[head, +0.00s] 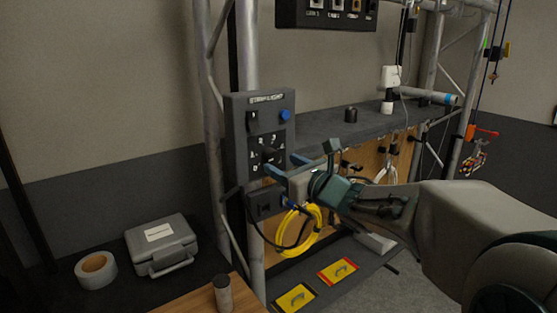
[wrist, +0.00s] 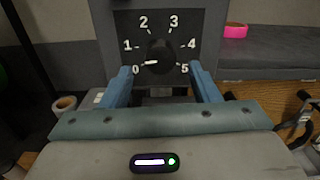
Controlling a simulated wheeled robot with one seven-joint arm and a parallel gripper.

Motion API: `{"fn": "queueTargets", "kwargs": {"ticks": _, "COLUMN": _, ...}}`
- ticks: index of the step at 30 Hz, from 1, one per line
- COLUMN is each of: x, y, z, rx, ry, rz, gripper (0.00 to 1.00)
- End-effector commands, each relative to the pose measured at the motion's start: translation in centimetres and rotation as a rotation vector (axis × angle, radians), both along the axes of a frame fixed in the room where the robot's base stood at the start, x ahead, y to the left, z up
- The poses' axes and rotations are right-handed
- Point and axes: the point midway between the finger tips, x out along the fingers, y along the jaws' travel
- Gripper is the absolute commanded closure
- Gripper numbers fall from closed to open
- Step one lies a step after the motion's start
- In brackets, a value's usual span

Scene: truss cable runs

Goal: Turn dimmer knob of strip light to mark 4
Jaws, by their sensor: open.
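The strip light's control box (head: 238,115) is fixed to the truss post, with a rocker-like switch and a blue button at its top. Its black dimmer knob (wrist: 159,57) shows in the wrist view in the middle of a dial plate (wrist: 205,22) marked 0 to 5. The knob's white pointer is at the left, close to mark 0. Mark 4 (wrist: 192,43) is at the right of the dial. My gripper (wrist: 164,80) is open, its blue fingers left and right below the knob, apart from it. In the head view my gripper (head: 284,166) is at the box's lower right.
A coil of yellow cable (head: 298,230) hangs below my gripper. A dark shelf (head: 335,122) runs to the right behind it. A grey case (head: 162,245) and a tape roll (head: 96,270) are at lower left.

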Motion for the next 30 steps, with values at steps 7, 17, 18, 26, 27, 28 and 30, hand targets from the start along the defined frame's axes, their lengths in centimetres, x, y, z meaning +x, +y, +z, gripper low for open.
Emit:
{"fn": "queueTargets", "kwargs": {"ticks": 7, "x": 1.8, "y": 1.1, "z": 0.1, "rx": 0.001, "ry": 0.000, "rz": 0.000, "gripper": 0.44}}
{"fn": "queueTargets", "kwargs": {"ticks": 17, "x": 1.9, "y": 1.2, "z": 0.0, "rx": 0.001, "ry": -0.001, "rz": 0.000, "gripper": 0.47}}
{"fn": "queueTargets", "kwargs": {"ticks": 18, "x": 1.9, "y": 1.2, "z": 0.0, "rx": 0.001, "ry": -0.001, "rz": 0.000, "gripper": 0.58}}
{"fn": "queueTargets", "kwargs": {"ticks": 26, "x": 1.9, "y": 1.2, "z": 0.0, "rx": 0.002, "ry": 0.000, "rz": 0.000, "gripper": 0.89}}
{"fn": "queueTargets", "kwargs": {"ticks": 27, "x": 1.9, "y": 1.2, "z": 0.0, "rx": 0.004, "ry": 0.001, "rz": 0.000, "gripper": 0.89}}
{"fn": "queueTargets", "kwargs": {"ticks": 28, "x": 1.9, "y": 1.2, "z": 0.0, "rx": 0.006, "ry": 0.003, "rz": 0.000, "gripper": 0.89}}
{"fn": "queueTargets", "kwargs": {"ticks": 30, "x": 1.9, "y": 1.2, "z": 0.0, "rx": 0.015, "ry": 0.008, "rz": 0.000, "gripper": 0.89}}
